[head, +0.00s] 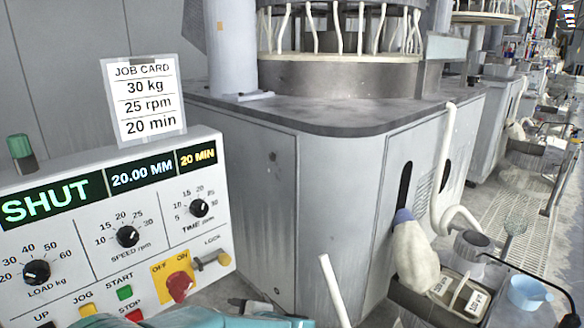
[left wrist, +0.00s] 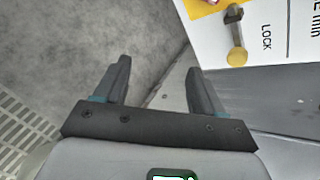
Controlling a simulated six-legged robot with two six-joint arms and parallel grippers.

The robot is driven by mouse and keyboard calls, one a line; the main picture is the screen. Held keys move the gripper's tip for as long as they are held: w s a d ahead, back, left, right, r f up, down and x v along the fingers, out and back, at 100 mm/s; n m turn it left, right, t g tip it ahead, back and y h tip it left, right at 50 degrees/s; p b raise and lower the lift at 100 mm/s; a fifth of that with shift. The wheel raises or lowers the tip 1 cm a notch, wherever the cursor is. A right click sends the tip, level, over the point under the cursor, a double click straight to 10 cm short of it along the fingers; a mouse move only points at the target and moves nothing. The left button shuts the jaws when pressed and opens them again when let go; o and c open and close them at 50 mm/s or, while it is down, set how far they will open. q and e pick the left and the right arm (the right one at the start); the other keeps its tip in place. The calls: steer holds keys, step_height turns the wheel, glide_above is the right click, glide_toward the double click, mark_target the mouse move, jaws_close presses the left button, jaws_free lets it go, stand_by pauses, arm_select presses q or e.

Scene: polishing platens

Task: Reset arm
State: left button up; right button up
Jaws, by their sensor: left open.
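My left gripper (left wrist: 158,75) is open and empty in the left wrist view, its two dark fingers apart above the grey floor. In the head view it shows only partly at the bottom edge (head: 262,308), below the control panel (head: 75,235) and apart from it. The panel carries a red OFF/ON switch (head: 180,286) on a yellow plate and a LOCK lever with a yellow knob (head: 223,258); the lever also shows in the left wrist view (left wrist: 236,40). The display (head: 50,204) reads SHUT, 20.00 MM and 20 MIN. My right gripper is in neither view.
A job card (head: 146,98) reading 30 kg, 25 rpm, 20 min stands behind the panel. A large grey polishing machine (head: 340,190) fills the middle. A white pole (head: 335,290), a cloth bag (head: 412,255) and a blue cup (head: 530,293) are at the lower right.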

arm_select(q)
steer(key=s+d+f+n+g+h, duration=0.2)
steer(key=s+f+n+g+h, duration=0.5)
steer(key=s+f+n+h, duration=1.1)
steer(key=s+r+y+p, duration=0.2)
steer(key=s+r+p, duration=0.2)
steer(key=r+p, duration=0.7)
steer(key=s+r+y+p, duration=0.3)
steer(key=r+p, duration=0.7)
steer(key=p, duration=1)
steer(key=shift+s+r, duration=0.35)
steer(key=shift+s, duration=0.45)
steer(key=c, duration=0.5)
steer(key=shift+n, duration=0.3)
steer(key=shift+a, duration=0.1)
